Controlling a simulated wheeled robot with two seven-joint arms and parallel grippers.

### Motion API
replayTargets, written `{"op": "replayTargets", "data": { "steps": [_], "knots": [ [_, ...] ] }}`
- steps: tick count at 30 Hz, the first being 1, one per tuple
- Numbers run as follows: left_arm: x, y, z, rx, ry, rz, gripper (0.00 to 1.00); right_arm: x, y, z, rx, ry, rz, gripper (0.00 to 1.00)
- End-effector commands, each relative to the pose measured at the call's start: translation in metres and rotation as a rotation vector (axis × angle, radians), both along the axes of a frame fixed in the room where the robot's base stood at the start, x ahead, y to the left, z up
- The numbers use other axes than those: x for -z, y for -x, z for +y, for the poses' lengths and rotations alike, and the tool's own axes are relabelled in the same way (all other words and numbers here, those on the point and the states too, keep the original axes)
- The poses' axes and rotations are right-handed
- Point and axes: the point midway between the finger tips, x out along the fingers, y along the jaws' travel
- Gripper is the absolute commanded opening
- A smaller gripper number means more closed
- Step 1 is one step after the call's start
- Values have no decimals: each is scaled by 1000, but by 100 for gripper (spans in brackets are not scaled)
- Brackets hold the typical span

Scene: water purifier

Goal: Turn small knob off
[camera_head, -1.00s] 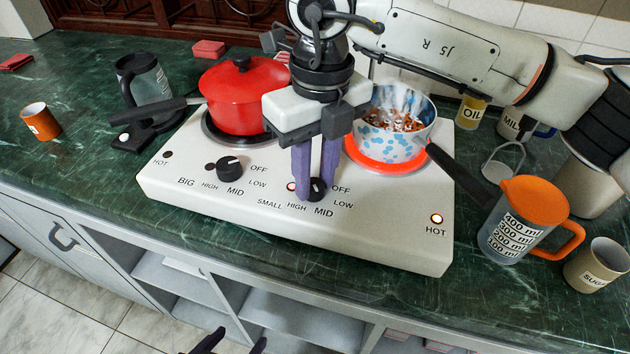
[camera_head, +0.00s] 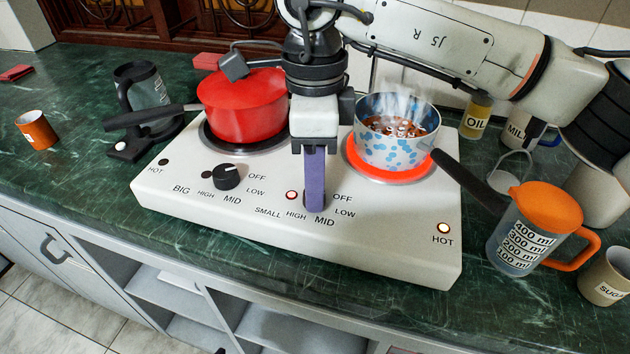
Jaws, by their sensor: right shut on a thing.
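The small knob sits at the front of the white stove (camera_head: 380,240), by the SMALL, HIGH, MID, LOW and OFF labels. It is almost wholly hidden behind the fingers, so its pointer cannot be read. My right gripper (camera_head: 314,206) points down with its purple fingers shut on the knob, one finger lined up in front of the other. The small burner (camera_head: 350,158) glows orange-red under a blue-and-white pot (camera_head: 372,152) of steaming food. A small indicator light (camera_head: 291,195) beside the knob is lit. Only a dark tip of my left gripper (camera_head: 219,351) shows at the bottom edge.
A red lidded pot (camera_head: 243,105) stands on the big burner, behind the big knob (camera_head: 226,176). The blue-and-white pot's dark handle (camera_head: 468,180) reaches toward an orange-lidded measuring jug (camera_head: 522,240). A HOT light (camera_head: 444,228) is lit at the stove's right.

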Motion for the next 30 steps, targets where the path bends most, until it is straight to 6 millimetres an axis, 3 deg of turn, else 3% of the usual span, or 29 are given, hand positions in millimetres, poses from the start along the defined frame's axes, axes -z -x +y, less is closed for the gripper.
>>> {"op": "replayTargets", "data": {
  "steps": [15,30],
  "knots": [
    [2,0,2,3,-5,-1,64,-2,-1,1,-463,-2,-3,3],
    [1,-4,2,3,-5,-9,64,-2,-1,1,-682,-1,-4,3]
  ]
}}
